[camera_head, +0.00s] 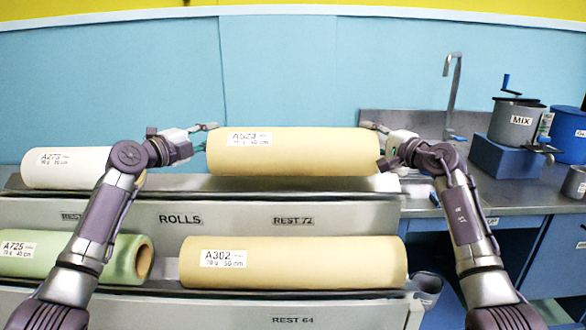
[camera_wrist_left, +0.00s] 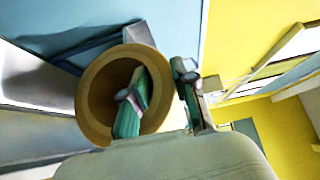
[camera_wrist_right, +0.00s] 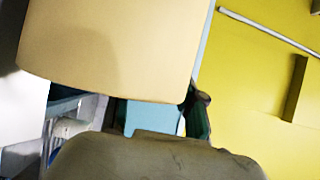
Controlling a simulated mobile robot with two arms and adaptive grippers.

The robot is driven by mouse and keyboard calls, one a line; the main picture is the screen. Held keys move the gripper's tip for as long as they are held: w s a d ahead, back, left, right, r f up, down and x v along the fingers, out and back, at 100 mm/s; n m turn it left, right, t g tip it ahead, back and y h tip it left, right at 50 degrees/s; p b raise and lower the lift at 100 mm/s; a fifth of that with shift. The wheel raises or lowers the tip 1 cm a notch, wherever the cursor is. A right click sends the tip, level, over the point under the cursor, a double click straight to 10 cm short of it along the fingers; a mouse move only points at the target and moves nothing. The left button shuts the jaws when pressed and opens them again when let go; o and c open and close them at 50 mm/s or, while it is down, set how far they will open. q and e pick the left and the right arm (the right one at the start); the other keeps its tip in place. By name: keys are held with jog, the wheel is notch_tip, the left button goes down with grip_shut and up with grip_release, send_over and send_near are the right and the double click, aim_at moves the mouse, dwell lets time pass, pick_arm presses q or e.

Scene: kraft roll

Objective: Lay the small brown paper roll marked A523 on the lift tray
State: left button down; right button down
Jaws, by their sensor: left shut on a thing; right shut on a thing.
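In the right wrist view the roll (camera_wrist_right: 110,45) fills the upper left and one finger is hidden. I see no lift tray.
A white roll (camera_head: 65,167) lies left on the upper rest, marked REST 72 (camera_head: 240,216). Below lie a green roll A725 (camera_head: 75,258) and a brown roll A302 (camera_head: 300,263). At right are a sink tap (camera_head: 452,90), a MIX pot (camera_head: 515,122) and a blue counter.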

aim_at(207, 147)
pick_arm(q)
jog(key=shift+d+r, duration=0.1)
jog(key=shift+r, duration=0.15)
pick_arm(e)
jog(key=shift+s+r, duration=0.1)
jog(key=shift+r, duration=0.15)
